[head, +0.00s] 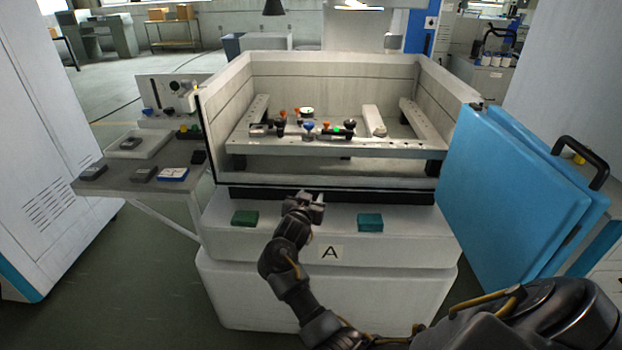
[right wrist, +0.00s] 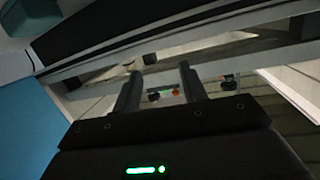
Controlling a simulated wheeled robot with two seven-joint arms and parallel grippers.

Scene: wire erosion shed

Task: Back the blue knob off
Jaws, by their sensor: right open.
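The blue knob (head: 308,126) sits on a fixture on the rail inside the machine's open tank, among orange, black and green-marked parts. My right gripper (head: 308,201) is in front of the tank, low over the front ledge and well short of the knob. In the right wrist view its two fingers (right wrist: 158,85) stand apart with nothing held between them. Beyond them are small fixture parts with an orange knob (right wrist: 176,91) and a black one; I cannot make out the blue knob there. My left gripper is not in view.
The tank's front edge (head: 330,195) lies between my right gripper and the rail (head: 300,149). A green block (head: 245,217) and a teal block (head: 370,222) flank the gripper on the ledge. A blue door (head: 510,195) stands open at right; a side table (head: 130,187) is at left.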

